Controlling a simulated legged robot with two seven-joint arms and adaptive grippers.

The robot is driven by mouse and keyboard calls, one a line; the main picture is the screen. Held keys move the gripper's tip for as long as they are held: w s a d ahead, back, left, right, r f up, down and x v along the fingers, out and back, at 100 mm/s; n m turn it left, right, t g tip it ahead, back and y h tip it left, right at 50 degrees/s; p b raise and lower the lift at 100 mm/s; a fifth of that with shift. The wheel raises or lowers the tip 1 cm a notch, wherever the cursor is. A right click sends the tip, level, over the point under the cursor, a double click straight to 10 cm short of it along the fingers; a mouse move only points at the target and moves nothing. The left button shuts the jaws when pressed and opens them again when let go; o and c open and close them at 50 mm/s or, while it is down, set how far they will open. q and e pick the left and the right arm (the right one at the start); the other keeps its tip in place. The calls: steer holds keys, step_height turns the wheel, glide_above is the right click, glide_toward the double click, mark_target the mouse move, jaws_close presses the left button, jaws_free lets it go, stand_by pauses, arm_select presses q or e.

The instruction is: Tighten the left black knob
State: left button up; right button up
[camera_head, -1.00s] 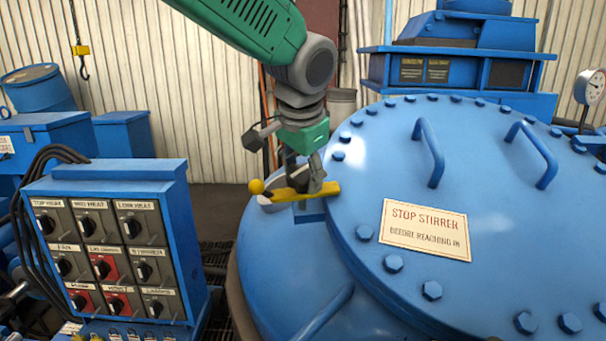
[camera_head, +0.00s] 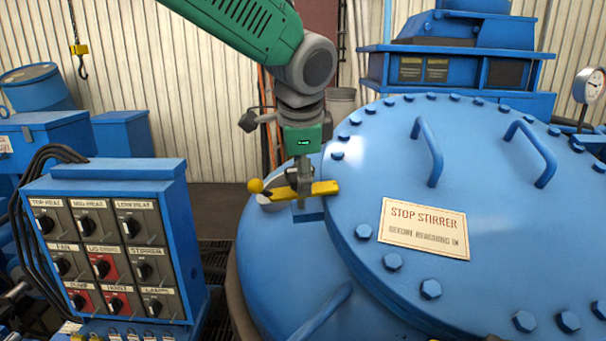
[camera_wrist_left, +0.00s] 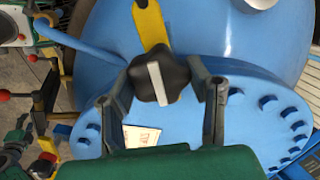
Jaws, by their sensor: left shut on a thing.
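The black star-shaped knob (camera_wrist_left: 159,79) with a pale bar across its top shows in the left wrist view, between the two fingers of my left gripper (camera_wrist_left: 162,88). The fingers are closed on its sides. In the head view my left gripper (camera_head: 302,186) points down over a yellow clamp bar (camera_head: 322,188) at the left edge of the round blue lid (camera_head: 480,170). The knob is mostly hidden by the gripper there. The yellow bar also shows in the left wrist view (camera_wrist_left: 150,28). My right gripper is not in view.
The lid carries bolts, two blue handles (camera_head: 428,150) and a stirrer warning sign (camera_head: 424,230). A switch panel (camera_head: 105,250) stands at the left. Blue machinery (camera_head: 455,65) rises behind the lid.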

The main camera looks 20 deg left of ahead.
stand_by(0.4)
arm_select(q)
steer(key=o, duration=1.2)
steer(key=shift+c, duration=0.2)
steer(key=shift+r, duration=0.35)
steer(key=v, duration=1.1)
steer(key=shift+s+d, duration=0.1)
